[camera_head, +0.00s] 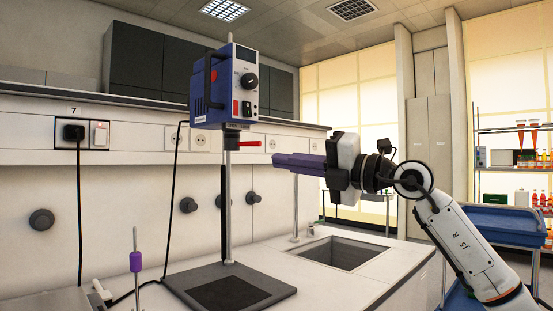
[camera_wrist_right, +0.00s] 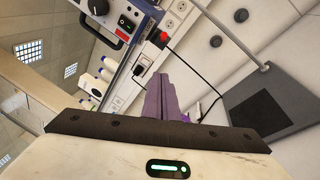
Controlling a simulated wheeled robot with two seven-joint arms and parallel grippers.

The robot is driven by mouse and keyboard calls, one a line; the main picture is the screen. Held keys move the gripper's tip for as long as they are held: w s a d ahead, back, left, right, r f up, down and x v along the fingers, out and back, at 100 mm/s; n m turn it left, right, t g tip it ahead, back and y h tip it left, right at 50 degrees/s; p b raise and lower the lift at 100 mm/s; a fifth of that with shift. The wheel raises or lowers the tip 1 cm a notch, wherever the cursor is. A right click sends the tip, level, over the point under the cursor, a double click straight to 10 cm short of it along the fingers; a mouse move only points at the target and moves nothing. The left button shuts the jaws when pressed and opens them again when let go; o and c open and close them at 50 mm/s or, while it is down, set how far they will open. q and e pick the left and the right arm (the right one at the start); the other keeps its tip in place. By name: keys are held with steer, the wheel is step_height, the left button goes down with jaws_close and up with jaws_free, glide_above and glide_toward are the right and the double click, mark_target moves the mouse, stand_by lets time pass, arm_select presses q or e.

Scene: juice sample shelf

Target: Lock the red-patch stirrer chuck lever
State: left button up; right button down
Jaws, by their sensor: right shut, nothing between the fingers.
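The stirrer (camera_head: 221,88) has a blue and white head on an upright rod, with a red patch on its front (camera_head: 236,107). Below the head is the dark chuck (camera_head: 233,137) with a red lever (camera_head: 250,143) sticking out to the right, about level. My right gripper (camera_head: 275,159) has purple fingers, shut and empty, just right of and slightly below the lever tip, seemingly apart from it. In the right wrist view, the shut fingers (camera_wrist_right: 157,78) point toward the stirrer head (camera_wrist_right: 115,22) and the red lever (camera_wrist_right: 163,39). My left gripper is out of view.
The stirrer's dark base plate (camera_head: 232,291) rests on the white bench. A sink (camera_head: 343,252) lies to its right. A thin rod with a purple collar (camera_head: 136,262) stands at front left. A black cable (camera_head: 80,190) hangs from the wall socket. A blue cart (camera_head: 505,222) is at right.

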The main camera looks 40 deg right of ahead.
steer(key=w+r+p, duration=0.3)
steer(key=w, duration=0.6)
steer(key=shift+w+d+p, duration=0.15)
steer(key=shift+w+p, duration=0.2)
steer(key=shift+w, duration=0.05)
steer(key=d+f+b+v, duration=0.1)
steer(key=b+v, duration=0.1)
steer(key=v, duration=0.9)
steer(key=shift+d+f, duration=0.15)
steer(key=shift+f, duration=0.25)
steer(key=shift+w, duration=0.1)
